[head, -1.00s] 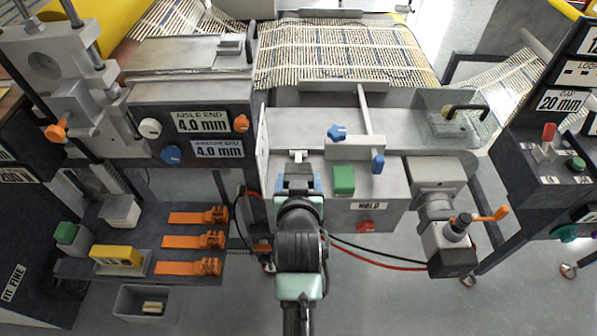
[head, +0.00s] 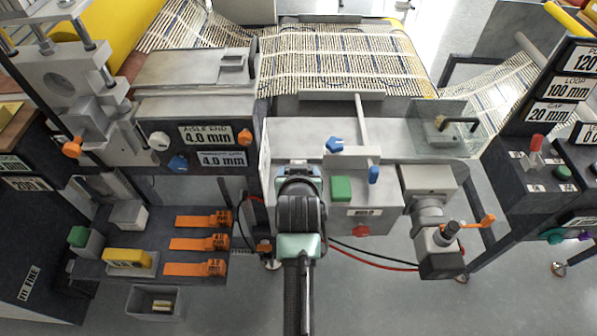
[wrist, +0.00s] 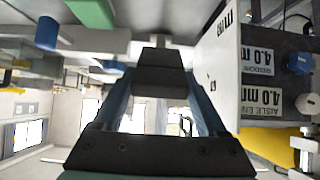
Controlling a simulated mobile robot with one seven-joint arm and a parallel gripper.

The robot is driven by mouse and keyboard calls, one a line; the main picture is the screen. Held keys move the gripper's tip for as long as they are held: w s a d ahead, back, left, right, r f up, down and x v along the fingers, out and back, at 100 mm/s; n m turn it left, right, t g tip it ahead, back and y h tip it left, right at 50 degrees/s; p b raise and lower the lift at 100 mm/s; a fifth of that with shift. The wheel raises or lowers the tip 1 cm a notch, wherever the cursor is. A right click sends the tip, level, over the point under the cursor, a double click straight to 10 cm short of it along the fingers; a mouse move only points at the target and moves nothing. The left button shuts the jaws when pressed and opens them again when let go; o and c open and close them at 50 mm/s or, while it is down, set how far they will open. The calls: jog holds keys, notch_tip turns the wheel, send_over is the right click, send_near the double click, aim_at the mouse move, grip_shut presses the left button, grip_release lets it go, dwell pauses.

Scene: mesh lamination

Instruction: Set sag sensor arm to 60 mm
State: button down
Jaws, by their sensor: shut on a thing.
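My gripper (head: 298,170) is at the front of the grey machine, left of a green button (head: 341,188). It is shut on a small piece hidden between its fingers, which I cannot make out. In the wrist view the blue fingers close in on a dark block (wrist: 160,70). I cannot tell for sure which part is the sag sensor arm. A slim grey bar (head: 361,118) with a blue star knob (head: 334,145) and a blue cylindrical knob (head: 374,175) stands right of my gripper. The right console shows a "LOOP 100 mm" plate (head: 574,88).
A left unit has "4.0 mm" plates (head: 206,135). A shelf below holds several orange tags (head: 202,243) and a yellow block (head: 127,257). A motor with an orange crank (head: 483,221) is on the right. A grey bin (head: 155,302) stands lower left.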

jog(key=shift+w+r, duration=0.2)
jog(key=shift+r, duration=0.2)
jog(key=shift+c, duration=1.3)
grip_release()
jog(key=shift+o, duration=1.3)
jog(key=shift+s+f, duration=0.1)
jog(key=shift+f, duration=0.1)
jog(key=shift+s, duration=0.1)
jog(key=v, duration=1.2)
jog(key=shift+s+r, duration=0.25)
jog(key=shift+s, duration=0.05)
